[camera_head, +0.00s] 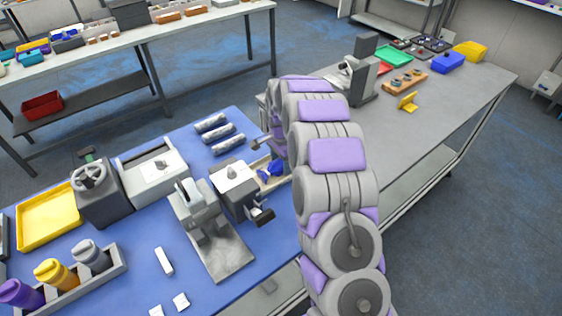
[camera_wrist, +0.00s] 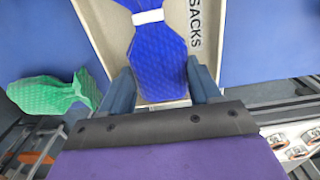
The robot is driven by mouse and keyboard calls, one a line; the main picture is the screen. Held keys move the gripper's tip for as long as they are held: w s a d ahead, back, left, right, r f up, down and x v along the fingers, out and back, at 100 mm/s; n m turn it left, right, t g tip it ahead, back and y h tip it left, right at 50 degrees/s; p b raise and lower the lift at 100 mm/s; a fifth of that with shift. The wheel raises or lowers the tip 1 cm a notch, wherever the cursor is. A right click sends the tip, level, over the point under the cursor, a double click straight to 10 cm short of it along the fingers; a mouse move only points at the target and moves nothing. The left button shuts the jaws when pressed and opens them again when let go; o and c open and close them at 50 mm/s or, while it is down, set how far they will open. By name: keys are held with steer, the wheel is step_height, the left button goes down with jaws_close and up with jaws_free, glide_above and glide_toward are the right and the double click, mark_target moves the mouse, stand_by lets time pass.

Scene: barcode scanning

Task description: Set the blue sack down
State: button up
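The blue sack (camera_wrist: 157,58) has a white band round its neck. In the wrist view it lies over a pale tray (camera_wrist: 95,22) marked SACKS, its lower end between my fingers. My gripper (camera_wrist: 160,85) has a finger along each side of it, close to its edges. I cannot tell whether the fingers press on it. In the head view, blue parts of the sack (camera_head: 270,168) show at the tray (camera_head: 261,160), beside my arm. My gripper is largely hidden there by my arm.
A green sack (camera_wrist: 45,93) lies left of the tray in the wrist view. On the blue table, a grey device (camera_head: 237,188) stands close left of the tray, with a press-like stand (camera_head: 205,220) beyond. A grey table (camera_head: 440,105) stands right.

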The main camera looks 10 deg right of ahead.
mark_target(280, 163)
steer(key=o, duration=0.3)
steer(key=shift+a, duration=0.4)
steer(key=shift+o, duration=0.2)
steer(key=shift+a, duration=0.7)
steer(key=shift+d+r, duration=0.35)
steer(key=r, duration=0.1)
steer(key=d+r+p, duration=0.1)
steer(key=r, duration=0.1)
steer(key=shift+r, duration=0.2)
step_height(280, 163, up, 8)
steer(key=a+p, duration=0.2)
steer(key=s+a+r+n, duration=0.1)
steer(key=s+r+n, duration=0.3)
steer(key=s, duration=0.5)
steer(key=s+a+r+n, duration=0.15)
steer(key=s+r, duration=0.35)
steer(key=s, duration=0.5)
steer(key=s+d+n+g, duration=0.1)
steer(key=s+n, duration=0.7)
steer(key=s, duration=1.9)
steer(key=shift+s+f+g, duration=0.15)
steer(key=shift+f+g, duration=0.15)
steer(key=shift+g, duration=0.1)
